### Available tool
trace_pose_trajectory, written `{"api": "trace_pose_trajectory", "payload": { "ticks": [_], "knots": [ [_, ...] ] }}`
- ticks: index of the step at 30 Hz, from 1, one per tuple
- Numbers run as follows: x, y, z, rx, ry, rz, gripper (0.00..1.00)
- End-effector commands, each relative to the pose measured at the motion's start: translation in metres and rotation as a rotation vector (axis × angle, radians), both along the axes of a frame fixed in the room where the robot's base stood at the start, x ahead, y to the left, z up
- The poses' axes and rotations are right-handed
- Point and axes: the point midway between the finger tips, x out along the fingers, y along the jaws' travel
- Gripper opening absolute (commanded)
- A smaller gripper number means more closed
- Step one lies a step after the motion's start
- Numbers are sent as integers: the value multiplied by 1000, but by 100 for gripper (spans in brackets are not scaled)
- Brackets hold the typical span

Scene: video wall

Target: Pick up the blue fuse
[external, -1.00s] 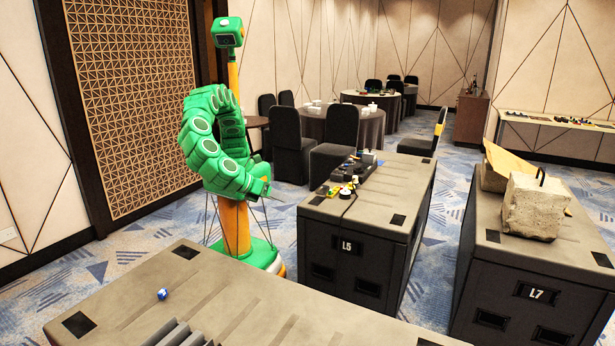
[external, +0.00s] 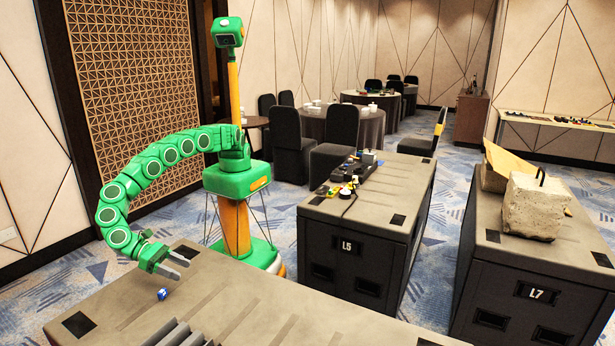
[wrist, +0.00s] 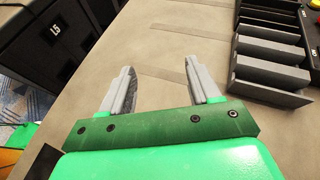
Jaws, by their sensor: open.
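The blue fuse (external: 162,294) is a small blue piece with a pale part. It lies on the grey top of the near case (external: 240,300), towards its left end in the external view. My gripper (external: 180,266) is open and empty above the case top, just above and behind the fuse in that picture. In the wrist view my gripper (wrist: 160,82) shows its two grey fingers spread apart over bare case top. I cannot make out the fuse in the wrist view.
A grey slotted rack (wrist: 270,65) stands on the same case top, right of my fingers in the wrist view. Case L5 (external: 345,250) with several small parts and case L7 (external: 530,290) with a concrete block (external: 535,205) stand farther right.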

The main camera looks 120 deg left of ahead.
Motion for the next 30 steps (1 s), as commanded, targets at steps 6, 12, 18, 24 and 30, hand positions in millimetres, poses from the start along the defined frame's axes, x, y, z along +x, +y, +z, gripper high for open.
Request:
{"api": "trace_pose_trajectory", "payload": {
  "ticks": [6, 12, 18, 24, 30],
  "knots": [
    [-66, -39, -42, 51, 4, -126, 62],
    [-106, -57, -64, 77, 4, -196, 62],
    [-111, -60, -70, 85, 5, -213, 62],
    [-94, -56, -77, 85, 5, -213, 62],
    [-85, -54, -78, 85, 4, -213, 62]
  ]
}}
